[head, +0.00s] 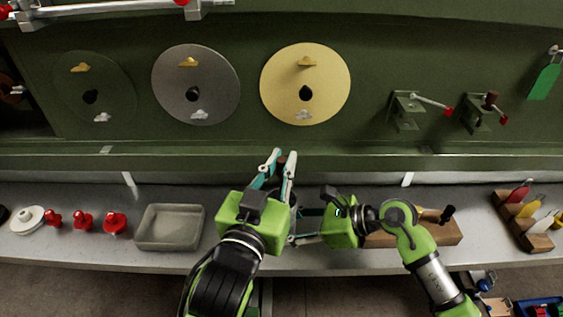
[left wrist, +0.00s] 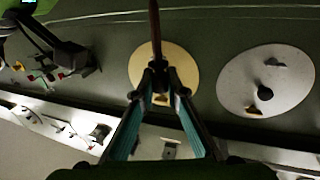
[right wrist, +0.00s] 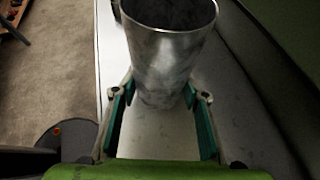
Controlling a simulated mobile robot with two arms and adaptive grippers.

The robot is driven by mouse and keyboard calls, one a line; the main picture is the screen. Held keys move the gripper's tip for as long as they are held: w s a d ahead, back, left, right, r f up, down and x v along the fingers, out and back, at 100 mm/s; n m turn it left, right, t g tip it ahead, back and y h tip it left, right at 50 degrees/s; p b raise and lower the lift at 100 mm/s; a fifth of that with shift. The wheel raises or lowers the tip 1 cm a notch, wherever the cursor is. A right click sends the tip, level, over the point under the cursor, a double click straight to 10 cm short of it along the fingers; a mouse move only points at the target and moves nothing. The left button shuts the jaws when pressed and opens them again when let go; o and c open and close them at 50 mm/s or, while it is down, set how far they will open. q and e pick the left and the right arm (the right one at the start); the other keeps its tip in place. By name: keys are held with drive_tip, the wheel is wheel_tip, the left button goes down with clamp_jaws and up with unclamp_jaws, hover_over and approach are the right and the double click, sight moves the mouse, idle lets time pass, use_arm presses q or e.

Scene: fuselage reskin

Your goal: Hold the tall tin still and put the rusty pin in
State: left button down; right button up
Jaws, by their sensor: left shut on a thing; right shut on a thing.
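My left gripper (head: 279,165) is shut on the rusty pin. The rusty pin shows in the left wrist view (left wrist: 156,35) as a thin brown rod pinched between the fingertips. In the head view only a small brown bit of it shows between the fingers. My right gripper (head: 292,225) is shut on the tall tin. The tall tin (right wrist: 168,55) is a grey metal cup with an open, dark mouth, standing between the fingers in the right wrist view. In the head view the left gripper hides the tin. The pin is not seen inside the tin.
A grey tray (head: 170,245) and several red knobs (head: 83,221) lie on the bench at left. A wooden block (head: 440,233) is right of my right gripper. A wooden rack (head: 530,230) with coloured tags stands further right. Round discs (head: 330,85) hang on the green wall.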

sight(281, 183)
use_arm(q)
drive_tip(key=shift+f, duration=0.15)
drive_tip(key=shift+f, duration=2.35)
drive_tip(key=c, duration=2)
unclamp_jaws()
drive_tip(key=shift+o, duration=0.2)
drive_tip(key=shift+r, duration=4)
